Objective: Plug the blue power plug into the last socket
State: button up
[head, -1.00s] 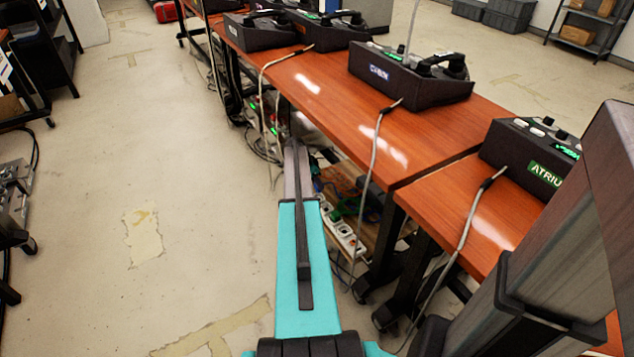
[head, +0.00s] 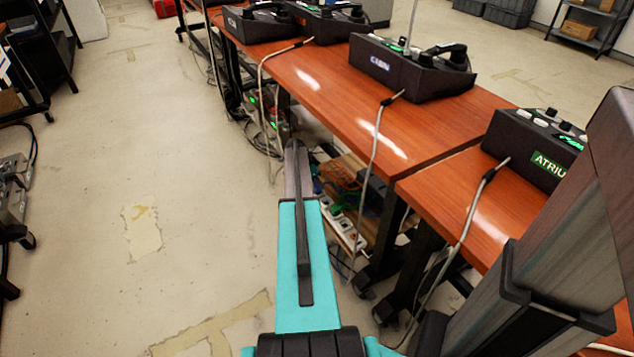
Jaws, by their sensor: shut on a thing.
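A white power strip (head: 346,231) with several sockets lies below the tables, just right of my arm in the head view. Part of it is hidden behind my arm and the hanging cables. I cannot make out which socket is last or whether any is filled. The blue power plug cannot be made out. My arm's teal link and dark end stretch forward from the bottom of the view, left of the strip. My gripper is not visible, so I cannot see what it holds.
Red-brown tables (head: 335,100) stand on the right with several dark desk phones, among them the CABIN phone (head: 410,70) and the ATRIUM phone (head: 535,148). Grey cords (head: 376,140) hang from them. Dark table legs (head: 385,240) stand beside the strip. The floor on the left (head: 110,190) is clear.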

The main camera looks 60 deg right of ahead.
jog(key=shift+f, duration=0.75)
dwell(0.8)
jog(key=o, duration=1.1)
jog(key=shift+o, duration=0.2)
jog(key=shift+r, duration=0.1)
jog(key=p+v, duration=0.1)
jog(key=v, duration=1.2)
jog(key=shift+a+r, duration=0.25)
jog(key=shift+r, duration=0.05)
jog(key=shift+w, duration=0.1)
